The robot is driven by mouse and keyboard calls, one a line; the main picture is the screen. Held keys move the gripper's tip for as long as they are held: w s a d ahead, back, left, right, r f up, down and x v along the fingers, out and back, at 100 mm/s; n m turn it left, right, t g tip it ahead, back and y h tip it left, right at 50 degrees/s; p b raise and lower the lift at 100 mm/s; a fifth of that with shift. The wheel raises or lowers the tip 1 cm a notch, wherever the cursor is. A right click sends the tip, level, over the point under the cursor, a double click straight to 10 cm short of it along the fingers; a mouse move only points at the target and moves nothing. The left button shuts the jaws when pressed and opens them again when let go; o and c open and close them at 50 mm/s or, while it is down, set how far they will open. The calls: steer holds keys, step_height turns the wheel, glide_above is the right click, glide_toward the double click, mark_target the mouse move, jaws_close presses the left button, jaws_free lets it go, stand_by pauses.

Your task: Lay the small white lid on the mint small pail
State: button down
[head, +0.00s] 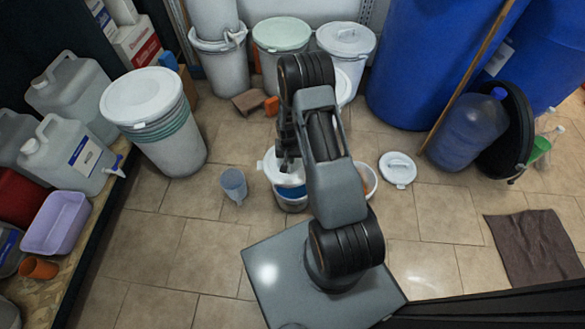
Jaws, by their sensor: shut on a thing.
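My gripper (288,163) is shut on a small white lid (272,168), partly hidden behind the gripper and my arm. The lid is over a small pail (291,204) on the tiled floor, just left of my arm.
A second white lid (397,168) lies on the floor to the right. Large drums (153,115) and blue barrels (430,60) line the back and left. A brown cloth (540,248) lies at right. The front-left floor is clear.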

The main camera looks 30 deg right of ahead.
step_height(320, 180, down, 11)
steer(key=s+d+b, duration=0.1)
steer(key=b, duration=0.4)
steer(key=shift+d+m, duration=0.2)
steer(key=shift+m, duration=0.2)
steer(key=shift+r, duration=0.1)
steer(key=shift+s+a, duration=0.1)
steer(key=shift+s, duration=0.15)
stand_by(0.4)
steer(key=shift+f+b, duration=0.85)
stand_by(1.5)
stand_by(0.3)
steer(key=c, duration=0.6)
jaws_free()
steer(key=shift+r, duration=0.1)
